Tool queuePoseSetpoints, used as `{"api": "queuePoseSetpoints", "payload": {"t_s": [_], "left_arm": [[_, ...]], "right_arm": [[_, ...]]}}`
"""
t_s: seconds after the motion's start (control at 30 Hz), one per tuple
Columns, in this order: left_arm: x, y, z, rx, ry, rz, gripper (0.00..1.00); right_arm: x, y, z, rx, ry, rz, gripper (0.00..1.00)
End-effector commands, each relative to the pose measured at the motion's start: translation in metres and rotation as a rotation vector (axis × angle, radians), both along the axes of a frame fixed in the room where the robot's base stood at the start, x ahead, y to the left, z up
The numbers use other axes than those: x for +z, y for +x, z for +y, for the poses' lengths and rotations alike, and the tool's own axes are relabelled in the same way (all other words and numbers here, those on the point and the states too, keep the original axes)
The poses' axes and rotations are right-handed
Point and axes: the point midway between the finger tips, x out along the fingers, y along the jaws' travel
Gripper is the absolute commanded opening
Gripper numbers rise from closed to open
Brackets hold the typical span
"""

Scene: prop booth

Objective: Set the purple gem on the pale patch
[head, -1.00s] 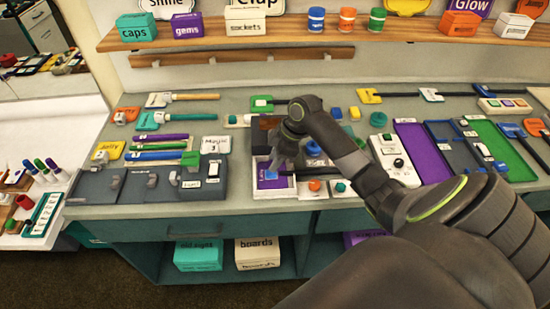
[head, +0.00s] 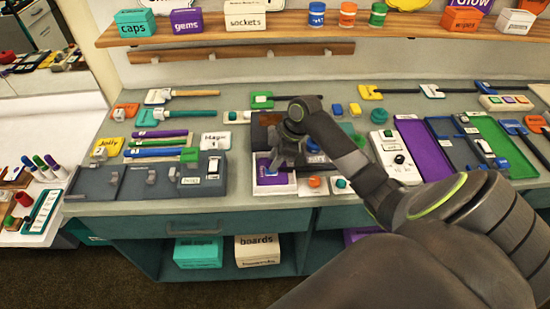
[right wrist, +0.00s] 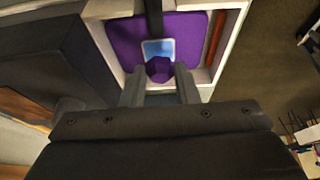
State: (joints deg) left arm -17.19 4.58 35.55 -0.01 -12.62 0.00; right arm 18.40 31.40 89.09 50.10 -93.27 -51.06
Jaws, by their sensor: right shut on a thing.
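The purple gem (right wrist: 159,69) shows in the right wrist view between the fingertips of my right gripper (right wrist: 160,88), which is shut on it. The pale blue patch (right wrist: 158,48) lies on a purple panel (right wrist: 125,38) inside a white-rimmed tray (right wrist: 232,45). The gem overlaps the near edge of the patch in this view; I cannot tell whether it touches. In the head view my right gripper (head: 275,163) is over the white-rimmed tray (head: 275,191) at the counter's front, and the gem cannot be made out. My left gripper is not in view.
A dark grey board with hooks (head: 130,182) stands left of the tray. Small orange (head: 314,182) and teal (head: 341,184) pieces lie to its right. A white switch box (head: 397,160) and a purple tray (head: 423,147) are further right. The counter's front edge is close.

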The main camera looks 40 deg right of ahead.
Motion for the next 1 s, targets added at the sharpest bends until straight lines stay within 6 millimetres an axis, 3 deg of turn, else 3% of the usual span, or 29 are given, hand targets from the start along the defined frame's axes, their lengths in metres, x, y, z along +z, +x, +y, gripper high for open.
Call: {"api": "queuePoseSetpoints", "payload": {"t_s": [1.0], "left_arm": [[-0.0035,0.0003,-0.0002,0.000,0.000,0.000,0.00]], "right_arm": [[-0.0108,-0.0002,-0.0001,0.000,0.000,0.000,0.07]]}}
